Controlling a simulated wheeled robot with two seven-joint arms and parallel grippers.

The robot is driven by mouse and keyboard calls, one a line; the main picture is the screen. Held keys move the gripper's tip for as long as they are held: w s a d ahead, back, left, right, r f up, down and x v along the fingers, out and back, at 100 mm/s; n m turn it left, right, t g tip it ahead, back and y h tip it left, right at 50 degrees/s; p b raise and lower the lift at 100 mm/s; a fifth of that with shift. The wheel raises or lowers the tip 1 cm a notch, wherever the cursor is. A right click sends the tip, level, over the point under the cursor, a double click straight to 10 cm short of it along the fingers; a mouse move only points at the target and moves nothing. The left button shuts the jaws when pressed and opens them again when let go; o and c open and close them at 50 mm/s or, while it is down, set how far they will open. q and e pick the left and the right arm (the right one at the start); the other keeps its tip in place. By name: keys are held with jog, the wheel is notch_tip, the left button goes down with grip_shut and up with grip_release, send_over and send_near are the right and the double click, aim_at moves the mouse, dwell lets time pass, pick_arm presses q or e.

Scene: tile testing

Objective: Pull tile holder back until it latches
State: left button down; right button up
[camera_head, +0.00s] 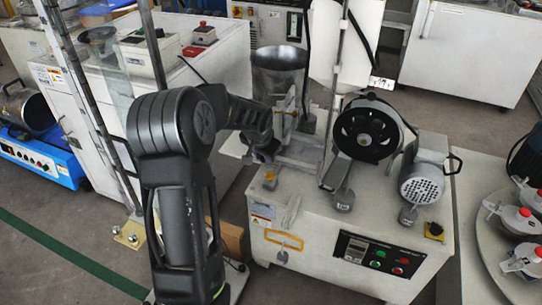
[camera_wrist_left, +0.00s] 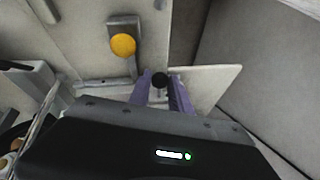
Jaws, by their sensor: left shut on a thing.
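My left gripper (camera_head: 264,152) reaches in from the left to the upper left side of the white testing machine (camera_head: 345,245). In the left wrist view, the gripper (camera_wrist_left: 161,88) has its two fingers shut around a black round knob (camera_wrist_left: 160,80). The knob seems to belong to the tile holder, whose upright metal frame (camera_head: 285,122) stands just beyond the gripper. A pale flat plate (camera_wrist_left: 215,82) lies beside the fingers. The gripper and wrist hide part of the holder, and I cannot tell whether it is latched. My right gripper is in neither view.
A yellow knob (camera_wrist_left: 124,45) on a metal bracket stands close to the gripper. A black wheel (camera_head: 366,130) and a grey motor (camera_head: 421,184) are on the machine's right. A round table (camera_head: 490,245) holds several white containers.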

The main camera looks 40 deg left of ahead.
pick_arm(q)
jog(key=shift+a, duration=0.15)
jog(key=c, duration=1.2)
grip_release()
jog(key=p+v, duration=0.2)
jog(key=v, duration=0.6)
jog(key=shift+f, duration=0.1)
